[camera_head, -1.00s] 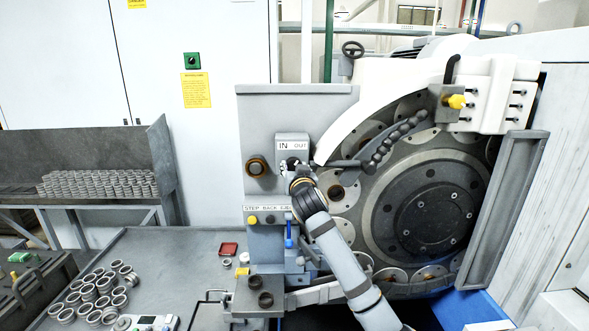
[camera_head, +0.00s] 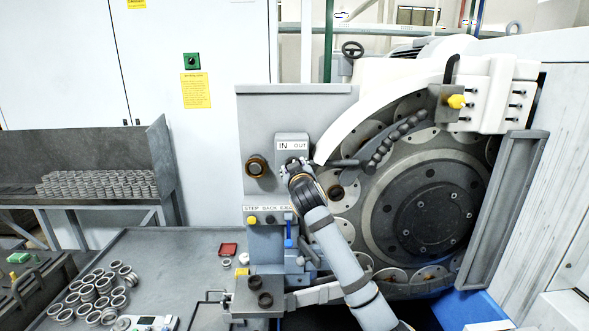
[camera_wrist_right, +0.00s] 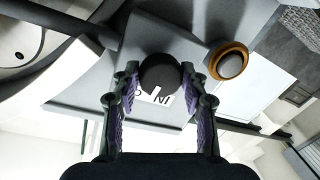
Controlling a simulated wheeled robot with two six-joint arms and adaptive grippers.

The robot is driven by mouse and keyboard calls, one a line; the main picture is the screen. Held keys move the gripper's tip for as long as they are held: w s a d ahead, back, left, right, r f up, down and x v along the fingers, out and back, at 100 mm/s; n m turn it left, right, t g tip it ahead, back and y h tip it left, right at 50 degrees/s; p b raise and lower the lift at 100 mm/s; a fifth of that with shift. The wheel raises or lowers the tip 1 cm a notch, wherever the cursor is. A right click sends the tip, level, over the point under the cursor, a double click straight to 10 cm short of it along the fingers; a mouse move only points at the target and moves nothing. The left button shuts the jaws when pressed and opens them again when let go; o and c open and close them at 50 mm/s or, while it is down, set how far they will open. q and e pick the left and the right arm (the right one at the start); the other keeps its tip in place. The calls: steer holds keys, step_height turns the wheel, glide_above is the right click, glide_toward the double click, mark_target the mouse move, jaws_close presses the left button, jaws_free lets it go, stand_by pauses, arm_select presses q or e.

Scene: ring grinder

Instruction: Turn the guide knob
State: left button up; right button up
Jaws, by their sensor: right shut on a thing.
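The guide knob (camera_wrist_right: 160,72) is a dark round knob on the grey plate labelled IN and OUT (camera_head: 292,145). In the right wrist view it sits between the two fingers of my right gripper (camera_wrist_right: 159,84), which is shut on it. In the head view my right gripper (camera_head: 294,165) is at the knob, just below the label. My wrist and fingers hide most of the knob there. In the wrist view the label is partly covered by the knob and appears upside down. My left gripper is not in view.
A brass-ringed round button (camera_head: 257,167) is left of the knob. A black segmented hose (camera_head: 388,145) and the large grinding disc (camera_head: 433,215) are to the right. Below are the STEP BACK panel (camera_head: 266,209) and a grey table (camera_head: 175,255) with several metal rings.

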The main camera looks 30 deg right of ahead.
steer(key=n, duration=0.3)
steer(key=n+g, duration=0.1)
steer(key=n, duration=0.3)
steer(key=shift+h, duration=0.3)
stand_by(0.5)
steer(key=o, duration=1.1)
steer(key=shift+o, duration=0.2)
steer(key=shift+r, duration=0.1)
steer(key=v, duration=1.1)
steer(key=shift+s+a+n, duration=0.25)
steer(key=shift+s+n, duration=0.05)
steer(key=shift+s, duration=0.05)
